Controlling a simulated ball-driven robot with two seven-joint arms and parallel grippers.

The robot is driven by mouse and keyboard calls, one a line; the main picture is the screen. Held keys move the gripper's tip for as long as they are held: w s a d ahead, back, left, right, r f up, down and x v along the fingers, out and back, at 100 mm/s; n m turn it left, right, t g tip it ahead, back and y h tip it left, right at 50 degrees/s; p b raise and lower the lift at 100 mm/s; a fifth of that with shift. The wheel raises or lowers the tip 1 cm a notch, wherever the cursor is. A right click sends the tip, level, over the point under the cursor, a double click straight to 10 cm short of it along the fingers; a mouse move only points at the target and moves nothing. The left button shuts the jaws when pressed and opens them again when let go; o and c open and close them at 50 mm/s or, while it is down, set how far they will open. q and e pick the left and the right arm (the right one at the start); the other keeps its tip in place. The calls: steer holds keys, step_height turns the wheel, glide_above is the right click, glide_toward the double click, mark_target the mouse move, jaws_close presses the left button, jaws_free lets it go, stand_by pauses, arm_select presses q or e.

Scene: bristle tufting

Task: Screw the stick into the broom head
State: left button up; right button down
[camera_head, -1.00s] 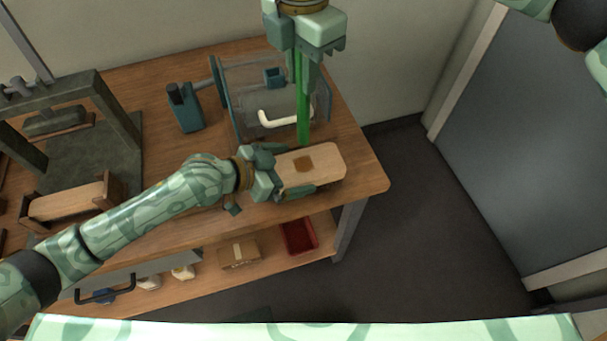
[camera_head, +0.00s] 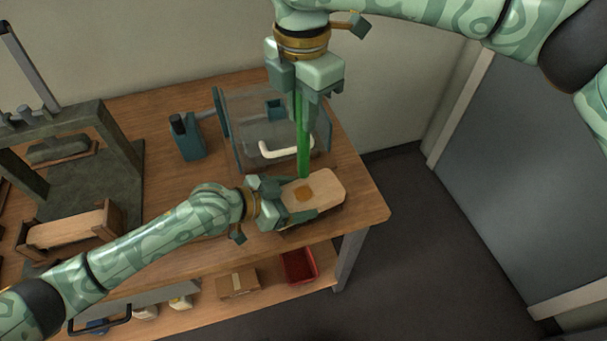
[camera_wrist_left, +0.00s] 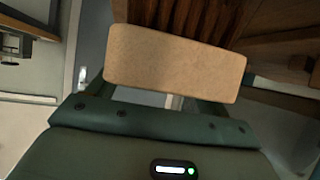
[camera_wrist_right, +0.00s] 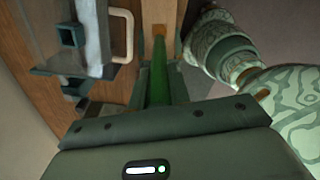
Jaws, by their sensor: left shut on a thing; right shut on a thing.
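The broom head (camera_head: 326,184) is a pale wooden block with a brown socket patch (camera_head: 303,193) on its upper face. My left gripper (camera_head: 292,200) is shut on it from the left, above the bench's front right part. In the left wrist view the block's plain face (camera_wrist_left: 175,65) fills the space between the fingers. The green stick (camera_head: 303,135) hangs upright from my right gripper (camera_head: 306,100), which is shut on it. Its lower end shows near the block's far edge, close to the socket. In the right wrist view the stick (camera_wrist_right: 158,75) points towards the block, beside the socket.
A clear-sided box with a white handle (camera_head: 285,150) stands just behind the broom head. A dark press frame (camera_head: 105,150) and a wooden cradle (camera_head: 70,232) stand at the left. A red tray (camera_head: 299,266) is on the lower shelf.

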mark_target(303, 141)
arm_select(q)
steer(key=shift+f, duration=0.15)
arm_select(e)
steer(key=shift+w+f, duration=0.1)
steer(key=shift+f, duration=1.85)
arm_select(q)
steer(key=shift+s, duration=0.1)
steer(key=shift+a, duration=0.1)
arm_select(e)
steer(key=shift+f, duration=0.9)
arm_select(q)
steer(key=shift+f, duration=0.1)
arm_select(e)
steer(key=shift+f, duration=0.55)
